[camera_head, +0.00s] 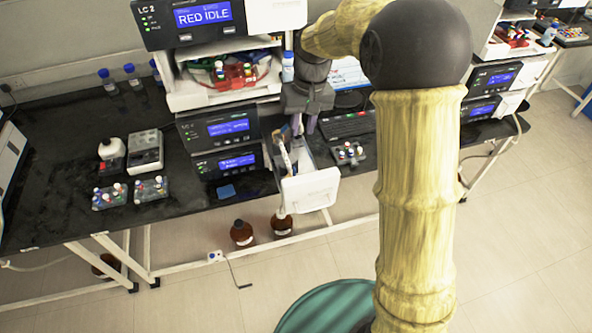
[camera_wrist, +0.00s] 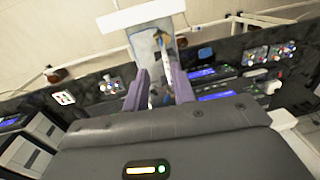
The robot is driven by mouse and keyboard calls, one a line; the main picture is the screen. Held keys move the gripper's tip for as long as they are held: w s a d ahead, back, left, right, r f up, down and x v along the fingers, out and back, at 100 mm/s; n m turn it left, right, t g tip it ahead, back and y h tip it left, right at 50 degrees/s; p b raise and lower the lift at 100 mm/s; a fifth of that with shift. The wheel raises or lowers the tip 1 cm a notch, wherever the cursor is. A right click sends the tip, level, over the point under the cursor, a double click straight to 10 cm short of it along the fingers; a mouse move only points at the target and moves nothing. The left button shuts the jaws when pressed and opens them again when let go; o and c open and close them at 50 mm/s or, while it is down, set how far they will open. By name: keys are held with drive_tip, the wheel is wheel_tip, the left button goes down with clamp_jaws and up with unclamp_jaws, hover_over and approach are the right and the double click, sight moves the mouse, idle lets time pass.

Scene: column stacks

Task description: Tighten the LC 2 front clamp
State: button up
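My gripper (camera_head: 304,128) points down over the back part of the drawer. In the wrist view its two purple fingers (camera_wrist: 157,78) are apart, with no held thing clearly visible between them.
Vial racks (camera_head: 110,196) and a grey box (camera_head: 145,152) stand on the black bench at left. Another vial rack (camera_head: 349,154) and a keyboard (camera_head: 346,124) are right of the drawer. Brown bottles (camera_head: 242,233) stand on the floor below. The bench's left part has free room.

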drive_tip(key=f+p, duration=0.1)
drive_tip(key=f, duration=0.4)
drive_tip(key=a+f+p, duration=0.1)
drive_tip(key=f+p, duration=0.1)
drive_tip(key=f, duration=0.4)
drive_tip(key=f+p, duration=0.2)
drive_tip(key=f, duration=0.4)
drive_tip(key=shift+s+a+f, duration=0.2)
drive_tip(key=shift+a, duration=0.15)
clamp_jaws()
